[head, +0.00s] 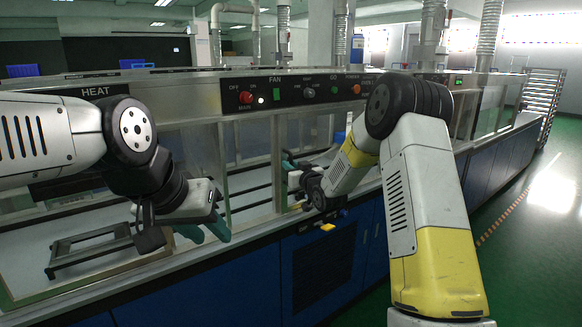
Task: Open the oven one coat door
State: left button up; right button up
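A long bench-type machine with a black control panel (300,90) crosses the view, with clear panels and framed openings below the panel. No label names the oven one coat door, so I cannot tell which panel it is. My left gripper (180,225) is in front of the left opening, by an upright frame post (223,172). Teal pieces (218,227) show beside it; I cannot tell whether they belong to it. My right gripper (305,190) is at the middle opening, close to another upright post (278,165). Both grippers' fingers are partly hidden and their opening is unclear.
A dark metal rack (90,250) lies inside the left opening. Green floor (535,255) is clear at the right. A slatted rack (540,100) stands at the far right.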

grip_shut()
dwell(0.3)
dwell(0.9)
